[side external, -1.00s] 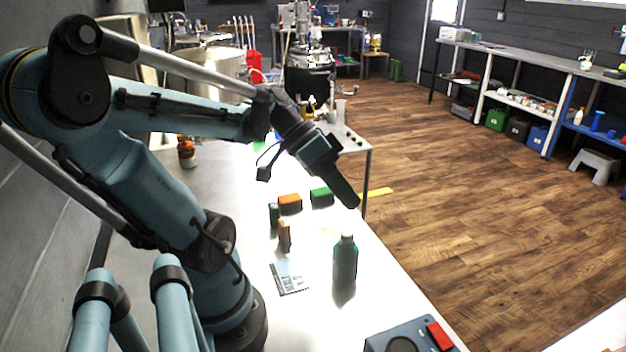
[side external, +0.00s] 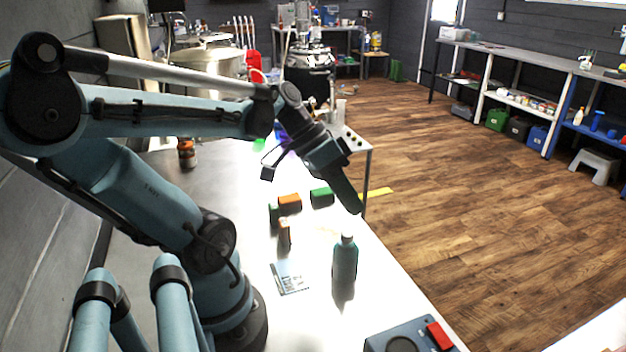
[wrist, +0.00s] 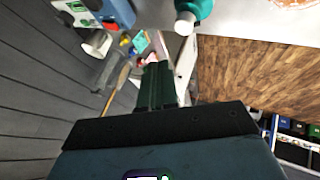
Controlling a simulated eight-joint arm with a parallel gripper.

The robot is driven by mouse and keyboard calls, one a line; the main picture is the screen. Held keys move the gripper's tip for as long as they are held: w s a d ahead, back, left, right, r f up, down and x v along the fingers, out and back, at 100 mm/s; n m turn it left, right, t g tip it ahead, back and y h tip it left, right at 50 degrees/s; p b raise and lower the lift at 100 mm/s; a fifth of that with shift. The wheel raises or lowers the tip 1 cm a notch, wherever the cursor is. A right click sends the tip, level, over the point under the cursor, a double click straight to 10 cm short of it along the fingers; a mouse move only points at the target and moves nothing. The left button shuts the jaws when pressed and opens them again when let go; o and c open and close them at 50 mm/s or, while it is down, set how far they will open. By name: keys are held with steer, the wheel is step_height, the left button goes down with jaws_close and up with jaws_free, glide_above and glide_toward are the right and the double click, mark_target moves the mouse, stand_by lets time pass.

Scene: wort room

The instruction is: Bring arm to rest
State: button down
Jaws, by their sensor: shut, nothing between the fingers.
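My gripper (side external: 352,200) is shut and empty. In the side view it hangs in the air above the white table (side external: 310,315), slanting down to the right near the table's right edge. Its dark fingers (wrist: 156,85) also show shut in the wrist view, with nothing between them. My arm is partly folded, with its elbow at the upper left of the side view. A teal bottle (side external: 345,262) stands upright on the table, lower in the picture than the gripper and apart from it. The bottle also shows at the top of the wrist view (wrist: 197,10).
Near the arm lie orange (side external: 289,202) and green (side external: 321,197) blocks and a flat card (side external: 289,278). A blue-grey box with a red button (side external: 412,338) sits at the table's front. An orange-brown jar (side external: 187,152) stands behind.

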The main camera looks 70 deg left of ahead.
steer(key=f+y, duration=0.1)
steer(key=w+d+y, duration=0.1)
steer(key=d+f+y, duration=0.1)
steer(key=shift+w+f+n+y, duration=0.3)
steer(key=shift+w+d+r+t+y, duration=0.25)
steer(key=shift+w+d+t+y, duration=0.2)
steer(key=shift+w+d+y, duration=0.2)
steer(key=shift+w+d+r+t+y, duration=0.25)
steer(key=shift+w+d+t+y, duration=0.25)
steer(key=shift+w, duration=0.25)
